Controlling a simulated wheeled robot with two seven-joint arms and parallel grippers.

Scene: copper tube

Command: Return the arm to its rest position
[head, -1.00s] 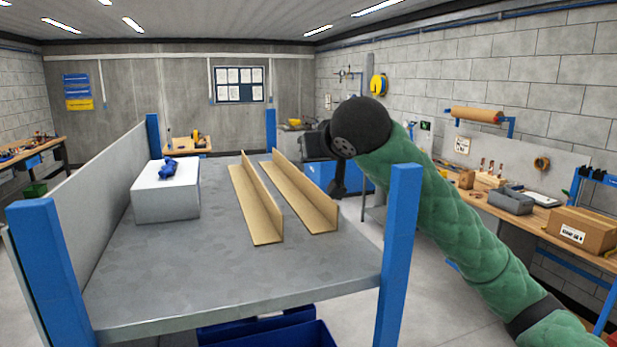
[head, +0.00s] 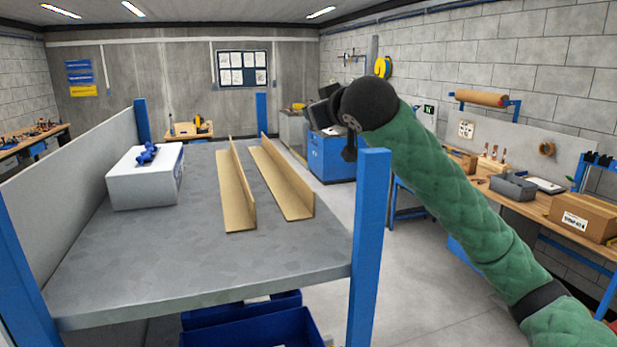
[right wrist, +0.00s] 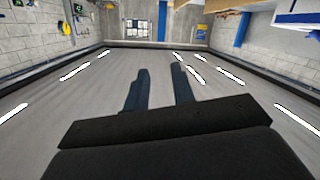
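My right arm comes in from the right in the head view, in a green padded sleeve with a black wrist. My right gripper (head: 328,108) is at its end, raised above the far right side of the workbench and partly hidden by the wrist. In the right wrist view its two dark fingers (right wrist: 160,76) stand apart with nothing between them, and the ceiling lies beyond them. My left gripper and left arm are not in view. I cannot make out a copper tube.
A grey-topped bench (head: 200,250) with blue posts (head: 368,245) holds two tan angle channels (head: 236,190) and a white box (head: 143,188) with a blue object (head: 148,153) on it. A blue bin (head: 255,330) sits below. Open floor lies to the right, before a wooden side bench (head: 525,205).

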